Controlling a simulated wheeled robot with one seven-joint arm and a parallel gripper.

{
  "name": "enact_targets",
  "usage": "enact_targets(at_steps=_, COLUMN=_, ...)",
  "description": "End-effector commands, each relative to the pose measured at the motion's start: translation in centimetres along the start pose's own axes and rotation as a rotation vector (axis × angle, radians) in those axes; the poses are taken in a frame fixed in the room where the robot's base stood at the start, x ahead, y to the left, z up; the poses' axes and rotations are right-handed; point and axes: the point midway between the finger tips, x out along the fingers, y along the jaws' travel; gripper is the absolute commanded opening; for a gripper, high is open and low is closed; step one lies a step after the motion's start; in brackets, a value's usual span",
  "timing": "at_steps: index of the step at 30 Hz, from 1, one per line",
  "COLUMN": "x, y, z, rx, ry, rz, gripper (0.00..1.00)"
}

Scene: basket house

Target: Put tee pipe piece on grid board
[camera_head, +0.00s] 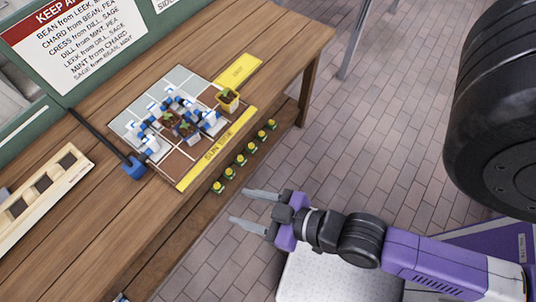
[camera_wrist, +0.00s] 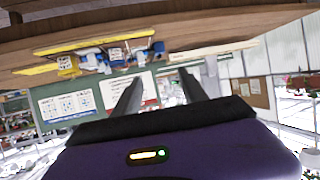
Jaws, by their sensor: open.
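The grid board (camera_head: 180,163) lies on the wooden table, with pale and brown squares and a yellow "SUN EDGE" strip (camera_head: 218,148) along its front. Several white and blue pipe pieces (camera_head: 178,100) stand on it in a cluster; I cannot tell which is the tee piece. Board and pipes also show small and upside down in the wrist view (camera_wrist: 118,55). My gripper (camera_head: 237,204) is open and empty, off the table's front edge, to the right of and apart from the board. Its two fingers also show in the wrist view (camera_wrist: 160,74).
A blue block (camera_head: 134,167) with a black rod lies left of the board. A wooden tray (camera_head: 45,190) is farther left. Several yellow-topped plants (camera_head: 240,160) line a lower ledge. The table's right end (camera_head: 290,40) is clear.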

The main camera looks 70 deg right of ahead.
Motion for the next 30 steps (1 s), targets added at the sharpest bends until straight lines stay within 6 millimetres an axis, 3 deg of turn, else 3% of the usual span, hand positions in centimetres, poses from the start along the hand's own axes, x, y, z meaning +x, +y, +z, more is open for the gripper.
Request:
enact_targets(at_steps=1, x=-2.3, y=0.7, z=-0.4, rx=-0.003, ry=0.017, rz=0.002, gripper=0.5)
enact_targets(at_steps=3, x=-4.6, y=1.7, z=-1.6, rx=-0.005, ry=0.053, rz=0.005, gripper=0.5)
enact_targets(at_steps=6, x=-7.2, y=2.6, z=-3.3, rx=-0.013, ry=0.1, rz=-0.004, gripper=0.5)
enact_targets(at_steps=10, x=-9.2, y=3.2, z=-4.9, rx=-0.018, ry=0.139, rz=-0.018, gripper=0.5)
enact_targets(at_steps=23, x=-9.8, y=3.4, z=-5.4, rx=-0.02, ry=0.156, rz=-0.025, gripper=0.5)
enact_targets(at_steps=30, x=-8.3, y=3.5, z=-2.2, rx=-0.02, ry=0.155, rz=-0.024, gripper=0.5)
